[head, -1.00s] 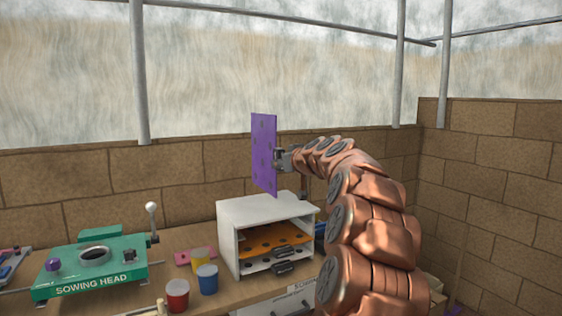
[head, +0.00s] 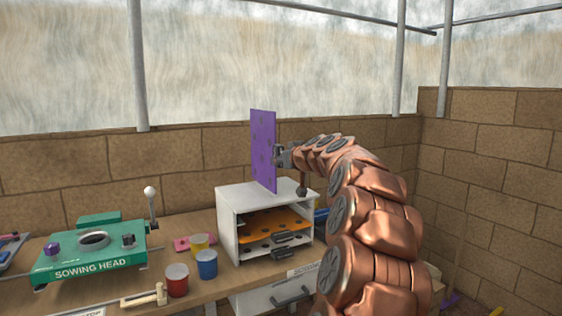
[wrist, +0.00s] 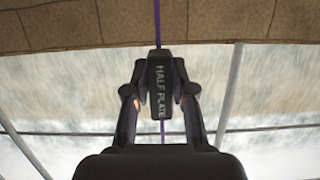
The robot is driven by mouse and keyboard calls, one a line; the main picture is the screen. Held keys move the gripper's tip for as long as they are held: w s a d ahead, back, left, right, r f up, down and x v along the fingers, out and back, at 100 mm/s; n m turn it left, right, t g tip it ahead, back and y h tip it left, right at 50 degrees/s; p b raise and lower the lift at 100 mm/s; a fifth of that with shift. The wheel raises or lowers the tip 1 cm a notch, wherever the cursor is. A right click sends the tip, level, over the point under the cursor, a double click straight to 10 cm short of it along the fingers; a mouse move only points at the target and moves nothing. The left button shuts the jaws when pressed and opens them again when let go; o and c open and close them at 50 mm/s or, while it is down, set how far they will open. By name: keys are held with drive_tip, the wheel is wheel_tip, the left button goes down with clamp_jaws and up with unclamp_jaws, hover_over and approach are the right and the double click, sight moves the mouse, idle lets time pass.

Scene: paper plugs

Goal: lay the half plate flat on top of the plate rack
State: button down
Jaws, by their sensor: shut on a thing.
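The half plate is a thin purple sheet with darker spots (head: 263,150). It stands upright above the white plate rack (head: 227,215). My gripper (head: 283,156) is shut on the half plate's black handle, at the plate's right side. In the wrist view my gripper (wrist: 159,100) has its two fingers on either side of the handle, lettered HALF PLATE (wrist: 159,80), and the purple plate shows edge-on behind it. The plate's lower edge is close to the rack's top; I cannot tell whether they touch. An orange plate (head: 270,222) lies inside the rack.
On the wooden bench (head: 210,285), the green sowing head (head: 95,255) stands at the left. The rack's top looks bare. A brick wall is behind.

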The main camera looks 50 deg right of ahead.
drive_tip(key=shift+f+b, duration=0.6)
drive_tip(key=shift+b, duration=0.05)
drive_tip(key=c, duration=0.9)
unclamp_jaws()
drive_tip(key=shift+v, duration=6)
